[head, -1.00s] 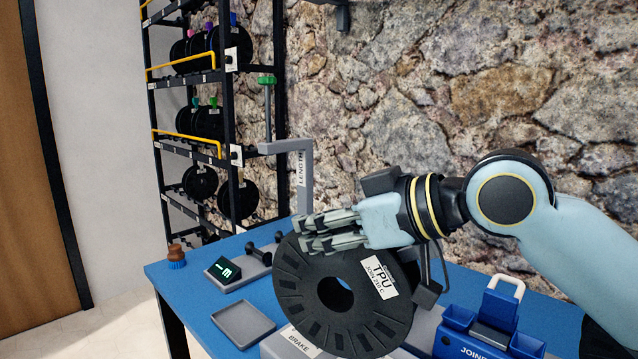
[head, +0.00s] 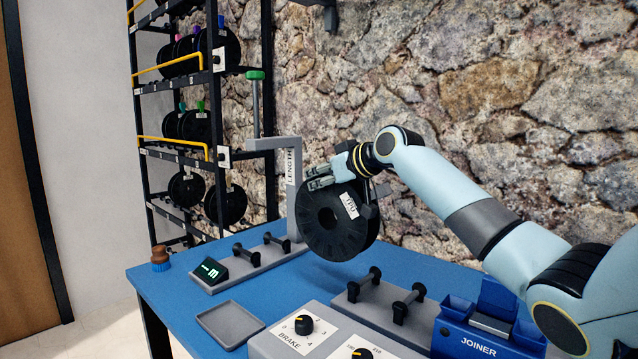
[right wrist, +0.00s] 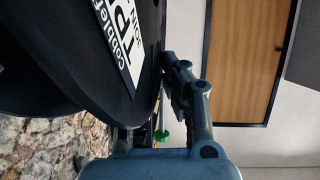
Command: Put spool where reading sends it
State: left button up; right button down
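A black spool (head: 352,238) with a white TPU label is held up over the blue table, tilted, its face toward me. My right gripper (head: 318,180) is shut on its upper rim. In the right wrist view the spool (right wrist: 60,60) fills the left side, its label partly cut off, beside the gripper's fingers (right wrist: 180,95). A length gauge (head: 292,190) stands behind the spool, with a roller stand (head: 240,262) and a small display (head: 209,270) showing a dash and "m". My left gripper is out of view.
A rack (head: 221,100) with several spools stands at the back left. On the table are an empty grey tray (head: 229,325), a BRAKE dial box (head: 285,345), another roller stand (head: 375,305) and a blue JOINER (head: 470,345). A brown-and-blue object (head: 160,260) stands at the far left corner.

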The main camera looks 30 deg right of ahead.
jog(key=shift+w+d+r, duration=0.1)
jog(key=shift+w+d, duration=0.45)
jog(key=shift+w, duration=0.05)
jog(key=shift+s+d, duration=0.2)
jog(key=shift+s, duration=0.1)
pick_arm(q)
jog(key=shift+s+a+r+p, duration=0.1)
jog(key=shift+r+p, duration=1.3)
jog(key=shift+p, duration=0.15)
pick_arm(e)
jog(key=s+d+f, duration=0.1)
jog(key=s+f, duration=0.1)
jog(key=s, duration=0.4)
jog(key=s+d+f, duration=0.2)
jog(key=s, duration=0.4)
jog(key=shift+s+d, duration=0.25)
jog(key=shift+s, duration=0.1)
jog(key=c, duration=1.4)
grip_release()
jog(key=shift+f, duration=0.15)
